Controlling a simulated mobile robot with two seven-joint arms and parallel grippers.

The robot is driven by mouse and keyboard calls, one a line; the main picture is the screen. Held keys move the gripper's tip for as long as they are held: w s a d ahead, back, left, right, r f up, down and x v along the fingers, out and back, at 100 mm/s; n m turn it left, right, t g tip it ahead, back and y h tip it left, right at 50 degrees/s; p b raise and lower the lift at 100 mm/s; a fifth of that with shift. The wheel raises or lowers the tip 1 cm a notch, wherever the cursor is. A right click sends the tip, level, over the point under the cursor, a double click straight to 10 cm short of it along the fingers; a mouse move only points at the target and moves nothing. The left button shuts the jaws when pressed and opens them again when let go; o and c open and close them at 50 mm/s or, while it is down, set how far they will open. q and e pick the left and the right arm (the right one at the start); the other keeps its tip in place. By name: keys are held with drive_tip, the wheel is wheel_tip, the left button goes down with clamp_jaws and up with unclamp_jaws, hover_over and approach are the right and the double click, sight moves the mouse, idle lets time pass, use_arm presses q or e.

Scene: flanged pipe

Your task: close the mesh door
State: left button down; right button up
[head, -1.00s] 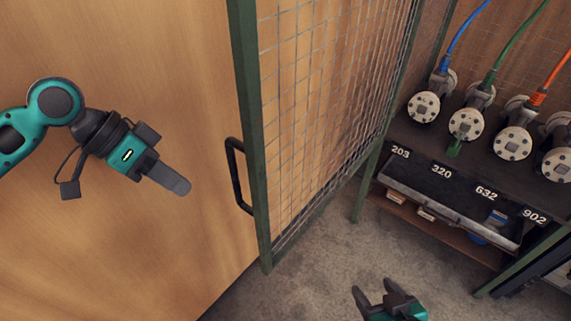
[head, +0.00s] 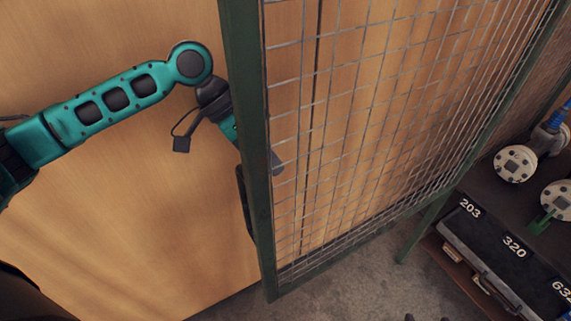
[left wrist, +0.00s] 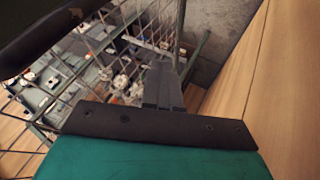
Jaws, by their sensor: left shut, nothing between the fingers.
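The mesh door (head: 249,140) stands open, its green frame edge upright and its wire mesh running back to the right. A black handle (head: 243,196) is on its outer side, partly hidden behind the frame edge. My left gripper (head: 277,163) is shut and empty. It is on the outer side of the door, between the mesh and the wooden wall, and its fingertips show through the mesh. In the left wrist view the shut fingers (left wrist: 163,82) lie beside the mesh; I cannot tell whether they touch it. My right gripper (head: 426,318) shows only two separated dark tips at the bottom edge.
The wooden wall (head: 110,230) is behind the left arm. Grey floor (head: 355,285) is clear below the door.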

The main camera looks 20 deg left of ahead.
sight(323, 226)
use_arm(q)
drive_tip(key=shift+s+d+f+b, duration=0.1)
drive_tip(key=shift+s+d+f, duration=0.3)
drive_tip(key=shift+d+f, duration=0.8)
drive_tip(key=shift+s+d+f+b, duration=0.1)
drive_tip(key=shift+s+d+f, duration=0.3)
drive_tip(key=shift+d+f, duration=0.8)
drive_tip(key=shift+s+d+f+b, duration=0.1)
drive_tip(key=shift+s+d+f, duration=0.5)
drive_tip(key=shift+d, duration=0.95)
drive_tip(key=shift+w+f, duration=0.15)
drive_tip(key=shift+w, duration=0.05)
